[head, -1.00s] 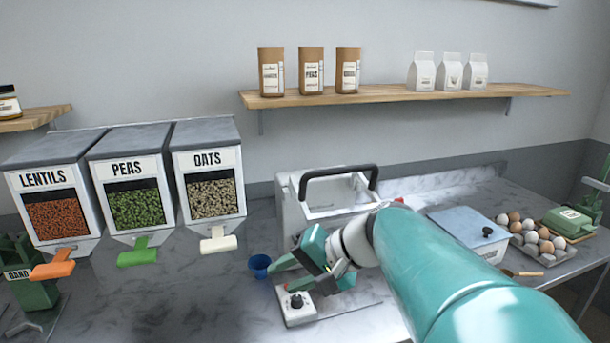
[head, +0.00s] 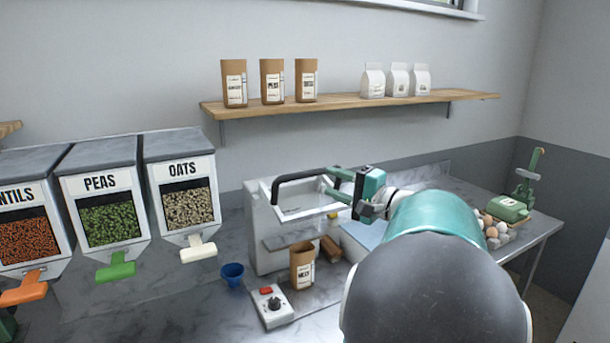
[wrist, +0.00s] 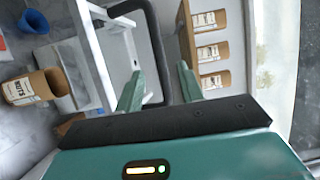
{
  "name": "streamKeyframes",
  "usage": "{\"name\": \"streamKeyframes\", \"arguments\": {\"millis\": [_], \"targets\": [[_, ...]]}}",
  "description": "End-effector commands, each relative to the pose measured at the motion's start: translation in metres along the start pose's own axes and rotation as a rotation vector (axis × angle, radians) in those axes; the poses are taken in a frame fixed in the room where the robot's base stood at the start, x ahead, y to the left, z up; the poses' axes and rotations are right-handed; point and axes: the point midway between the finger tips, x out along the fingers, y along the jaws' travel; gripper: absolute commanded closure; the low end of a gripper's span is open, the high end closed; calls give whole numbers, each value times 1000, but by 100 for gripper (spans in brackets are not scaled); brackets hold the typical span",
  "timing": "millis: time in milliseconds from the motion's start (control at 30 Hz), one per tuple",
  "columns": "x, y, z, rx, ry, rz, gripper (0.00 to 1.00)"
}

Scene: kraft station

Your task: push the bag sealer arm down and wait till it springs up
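The bag sealer (head: 262,238) is a pale grey machine on the counter. Its arm, a white frame with a black handle (head: 290,180), is raised. In the wrist view the black handle (wrist: 156,50) runs between my finger lines. My gripper (head: 328,190) is at the handle's right end, fingers apart and pointing left. Both green fingers show spread in the wrist view (wrist: 160,72); I cannot tell if they touch the handle. An open brown paper bag (head: 302,268) stands upright at the sealer's front and shows sideways in the wrist view (wrist: 22,90).
A control box with a dial and red button (head: 271,306) sits in front of the sealer, a blue cup (head: 232,274) to its left. Dispensers (head: 185,195) stand left. A shelf (head: 350,102) with bags runs above. Eggs (head: 492,232) lie right.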

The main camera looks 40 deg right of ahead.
Motion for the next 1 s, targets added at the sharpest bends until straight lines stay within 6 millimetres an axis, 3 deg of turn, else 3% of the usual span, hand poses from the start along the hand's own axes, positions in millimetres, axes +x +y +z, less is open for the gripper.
{"name": "streamKeyframes", "arguments": {"millis": [200,400,767,800,1000], "targets": [[44,1,2,1,-3,1,62],[72,1,3,1,-3,1,62],[81,1,4,1,-1,1,62],[81,1,4,1,-1,1,64],[81,1,4,1,-1,1,100]]}}
